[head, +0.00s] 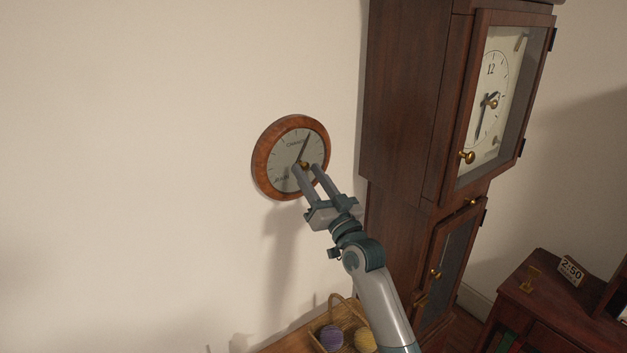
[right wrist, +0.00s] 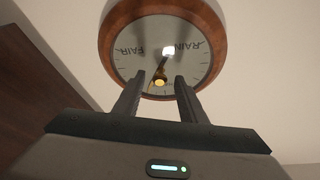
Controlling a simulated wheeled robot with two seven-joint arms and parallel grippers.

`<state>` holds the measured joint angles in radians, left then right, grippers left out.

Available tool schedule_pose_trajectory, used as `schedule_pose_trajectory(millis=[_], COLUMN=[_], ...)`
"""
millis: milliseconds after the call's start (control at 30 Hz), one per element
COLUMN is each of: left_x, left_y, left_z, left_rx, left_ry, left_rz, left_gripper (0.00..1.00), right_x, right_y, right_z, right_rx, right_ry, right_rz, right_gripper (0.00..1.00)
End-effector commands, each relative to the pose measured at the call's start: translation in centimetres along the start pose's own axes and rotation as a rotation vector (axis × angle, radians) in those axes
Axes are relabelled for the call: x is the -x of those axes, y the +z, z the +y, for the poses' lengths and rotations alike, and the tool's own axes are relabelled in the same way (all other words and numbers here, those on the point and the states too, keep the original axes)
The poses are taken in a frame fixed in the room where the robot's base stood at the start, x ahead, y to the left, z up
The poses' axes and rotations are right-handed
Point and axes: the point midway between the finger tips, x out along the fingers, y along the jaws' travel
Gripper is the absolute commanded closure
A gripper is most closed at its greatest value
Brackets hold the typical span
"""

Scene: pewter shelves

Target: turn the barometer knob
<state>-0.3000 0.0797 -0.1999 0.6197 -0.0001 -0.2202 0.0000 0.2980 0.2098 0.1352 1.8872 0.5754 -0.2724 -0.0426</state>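The round barometer (head: 262,160) hangs on the pale wall, with a brown wooden rim and a light dial lettered around its edge. Its small brass knob (head: 305,165) sits near the middle of the dial; it also shows in the right wrist view (right wrist: 159,82). My right gripper (head: 304,168) reaches up to the dial. Its two fingers are apart, one on each side of the knob, and the right wrist view shows a gap on both sides. I cannot tell how close the fingertips are to the dial. My left gripper is out of view.
A tall dark wooden clock (head: 410,100) with brass knobs stands close to the right of the barometer. Below are a basket (head: 341,307) with yarn balls and, at the lower right, a wooden desk (head: 545,310) with a 2:50 display (head: 571,270). The wall to the left is bare.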

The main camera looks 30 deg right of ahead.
Motion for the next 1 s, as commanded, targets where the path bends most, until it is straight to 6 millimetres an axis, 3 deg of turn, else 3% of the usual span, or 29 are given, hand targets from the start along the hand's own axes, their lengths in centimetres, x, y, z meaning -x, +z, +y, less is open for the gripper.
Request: schedule_pose_trajectory(millis=[167, 367, 1000], left_x=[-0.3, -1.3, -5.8], left_y=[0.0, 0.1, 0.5], left_z=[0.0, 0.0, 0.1], left_rx=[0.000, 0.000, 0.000], left_ry=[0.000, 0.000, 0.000], left_rz=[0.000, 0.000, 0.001], left_gripper=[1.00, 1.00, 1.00], right_x=[0.6, 2.7, 14.9], right_y=[0.1, 0.3, 0.3], right_z=[0.0, 0.1, 0.1], right_rx=[0.001, 0.000, 0.002], right_ry=[0.000, 0.001, 0.000], right_rz=[0.000, 0.000, -0.001], right_gripper=[0.62, 0.62, 0.62])
